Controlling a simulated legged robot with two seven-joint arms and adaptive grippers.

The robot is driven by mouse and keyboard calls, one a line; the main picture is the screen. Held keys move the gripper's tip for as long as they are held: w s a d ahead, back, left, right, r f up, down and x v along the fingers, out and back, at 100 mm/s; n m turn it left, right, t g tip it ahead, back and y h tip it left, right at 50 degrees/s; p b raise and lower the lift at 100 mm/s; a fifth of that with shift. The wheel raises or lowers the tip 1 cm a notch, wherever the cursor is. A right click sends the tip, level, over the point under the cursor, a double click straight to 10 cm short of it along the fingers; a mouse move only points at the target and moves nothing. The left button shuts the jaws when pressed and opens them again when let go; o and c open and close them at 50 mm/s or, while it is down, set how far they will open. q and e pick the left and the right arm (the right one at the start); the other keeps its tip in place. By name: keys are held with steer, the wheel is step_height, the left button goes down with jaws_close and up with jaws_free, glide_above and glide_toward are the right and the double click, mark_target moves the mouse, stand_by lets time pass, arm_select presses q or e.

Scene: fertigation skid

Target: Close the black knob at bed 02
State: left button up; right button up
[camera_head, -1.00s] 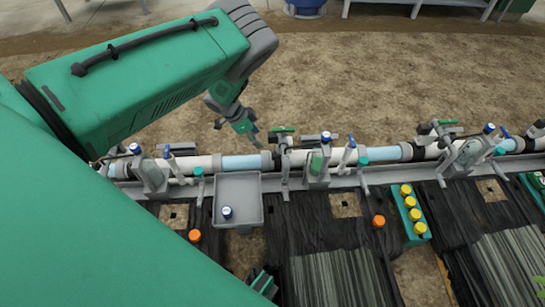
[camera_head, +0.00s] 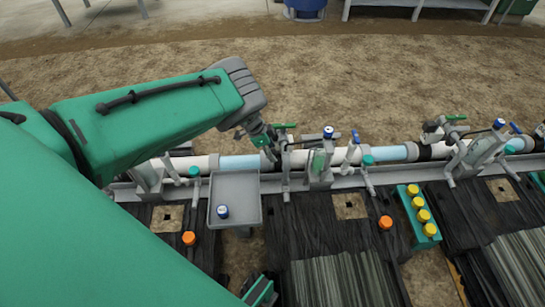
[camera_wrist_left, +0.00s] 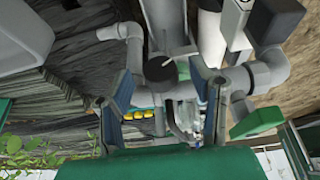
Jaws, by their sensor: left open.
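A black round knob (camera_wrist_left: 161,68) sits on grey pipework in the left wrist view, between and just beyond my left gripper's fingertips. My left gripper (camera_wrist_left: 163,82) is open, with one finger on each side of the knob's line; I cannot tell whether either touches it. In the head view, my left gripper (camera_head: 269,150) is over the pipe, just left of a grey valve fitting. The knob is not clear there, being small and close behind the gripper. No bed number is readable. My right gripper is not clearly seen.
A green-handled valve (camera_head: 284,126) stands close to the gripper, with a blue-topped fitting (camera_head: 328,132) to its right. A grey tray (camera_head: 235,185) holding a blue-and-white can (camera_head: 223,211) sits in front. Yellow knobs on a green block (camera_head: 420,214) stand right.

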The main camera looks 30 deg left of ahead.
arm_select(q)
steer(key=shift+w+f, duration=0.15)
steer(key=shift+f, duration=0.35)
jaws_close()
